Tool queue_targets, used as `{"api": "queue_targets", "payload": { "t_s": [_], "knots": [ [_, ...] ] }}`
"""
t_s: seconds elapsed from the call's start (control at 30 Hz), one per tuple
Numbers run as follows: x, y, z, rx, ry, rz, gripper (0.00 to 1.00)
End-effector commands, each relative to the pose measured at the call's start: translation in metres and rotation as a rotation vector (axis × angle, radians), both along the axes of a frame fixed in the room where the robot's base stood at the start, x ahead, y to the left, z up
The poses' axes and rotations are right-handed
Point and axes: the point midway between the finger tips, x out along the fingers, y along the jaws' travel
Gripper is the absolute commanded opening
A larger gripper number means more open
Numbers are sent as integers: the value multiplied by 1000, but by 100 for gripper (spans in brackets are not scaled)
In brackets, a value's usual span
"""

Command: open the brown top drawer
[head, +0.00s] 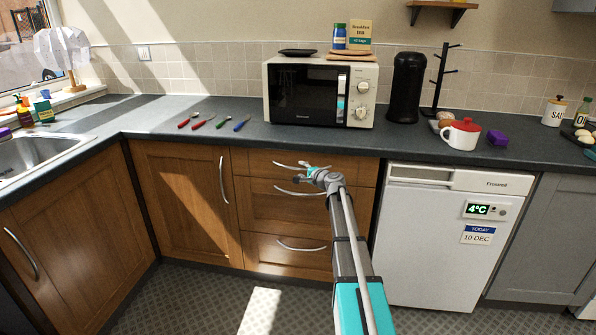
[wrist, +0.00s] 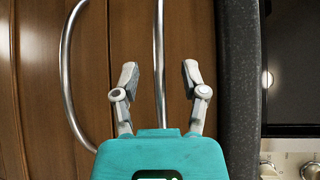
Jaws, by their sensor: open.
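The brown top drawer (head: 252,163) is shut, directly under the dark worktop and left of the white fridge. Its curved metal handle (head: 288,164) is partly hidden behind my gripper (head: 309,173). In the wrist view, my gripper (wrist: 158,78) is open and empty. Its two fingers stand on either side of the top drawer's handle (wrist: 159,50), which runs lengthwise between them. I cannot tell whether the fingers touch the drawer front. The second drawer's handle (wrist: 67,70) lies left of the fingers in the wrist view.
Two more brown drawers (head: 258,253) sit below. A brown cupboard (head: 180,195) is to the left and the white fridge (head: 430,235) to the right. The worktop edge (wrist: 240,70) overhangs close beside the gripper. The microwave (head: 315,95) stands above. The floor in front is clear.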

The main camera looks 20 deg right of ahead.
Motion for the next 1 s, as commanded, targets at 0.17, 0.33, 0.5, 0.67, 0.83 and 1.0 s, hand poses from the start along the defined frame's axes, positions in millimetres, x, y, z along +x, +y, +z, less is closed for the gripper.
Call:
{"api": "queue_targets", "payload": {
  "t_s": [0.17, 0.33, 0.5, 0.67, 0.83, 1.0],
  "knots": [
    [20, 3, -3, 0, 0, -1, 56],
    [27, 5, -4, 0, 0, -1, 56],
    [28, 5, -4, 0, 0, -1, 56],
    [28, 5, -4, 0, 0, -2, 56],
    [28, 5, -4, 0, 0, -2, 26],
    [28, 5, -4, 0, 0, -2, 0]
  ]
}}
